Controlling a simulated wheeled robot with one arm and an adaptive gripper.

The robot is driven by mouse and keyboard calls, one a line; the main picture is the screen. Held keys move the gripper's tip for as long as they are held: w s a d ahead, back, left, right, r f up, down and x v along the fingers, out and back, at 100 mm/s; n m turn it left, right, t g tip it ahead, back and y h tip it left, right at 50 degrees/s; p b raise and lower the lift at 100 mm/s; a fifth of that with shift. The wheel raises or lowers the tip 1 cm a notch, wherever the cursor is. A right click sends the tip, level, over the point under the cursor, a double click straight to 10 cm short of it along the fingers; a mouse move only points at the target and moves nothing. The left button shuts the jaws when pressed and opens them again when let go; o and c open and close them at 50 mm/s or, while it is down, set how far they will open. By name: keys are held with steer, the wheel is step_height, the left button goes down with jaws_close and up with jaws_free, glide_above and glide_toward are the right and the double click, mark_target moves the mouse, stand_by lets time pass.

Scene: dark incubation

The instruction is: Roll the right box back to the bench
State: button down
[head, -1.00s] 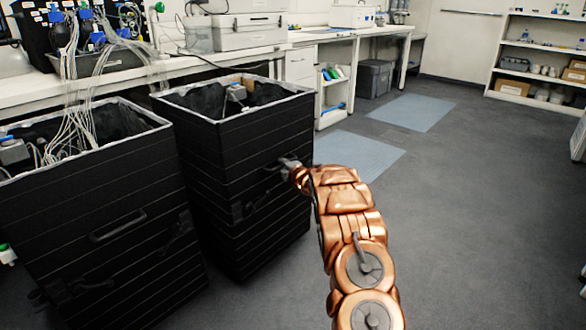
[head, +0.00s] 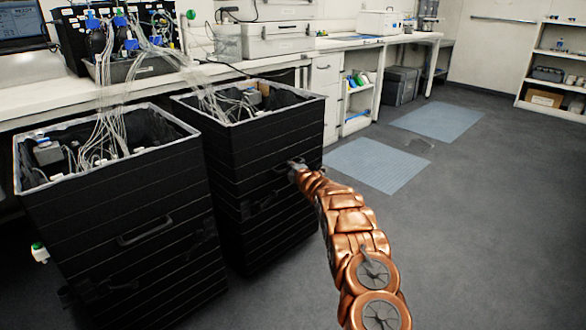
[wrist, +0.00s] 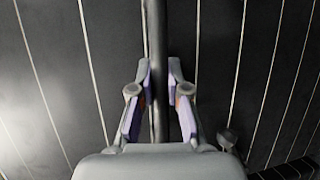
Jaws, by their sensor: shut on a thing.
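The right box (head: 262,150) is a tall black bin with thin pale horizontal lines and an open, lined top, standing upright in front of the bench (head: 300,52). White tubes run from the bench into its top. My gripper (head: 296,166) is at its front face, at the upper right. In the wrist view my gripper (wrist: 160,88) has its purple-padded fingers on both sides of the box's dark handle bar (wrist: 156,35), shut on it. The box's lined face (wrist: 225,50) fills the wrist view. Its wheels cannot be made out.
The left box (head: 115,205), similar and also holding tubes, stands close beside the right box. A rack of bottles with blue caps (head: 125,40) is on the bench. Open grey floor (head: 470,230) with blue mats (head: 375,165) lies to the right. Shelves (head: 555,65) stand at the far right.

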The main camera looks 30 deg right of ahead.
steer(key=shift+w+a, duration=0.1)
steer(key=c, duration=1.1)
jaws_free()
steer(key=shift+c, duration=0.2)
steer(key=shift+s, duration=0.2)
steer(key=v, duration=1.1)
steer(key=shift+s+r, duration=0.15)
steer(key=shift+s, duration=0.2)
steer(key=shift+r, duration=0.1)
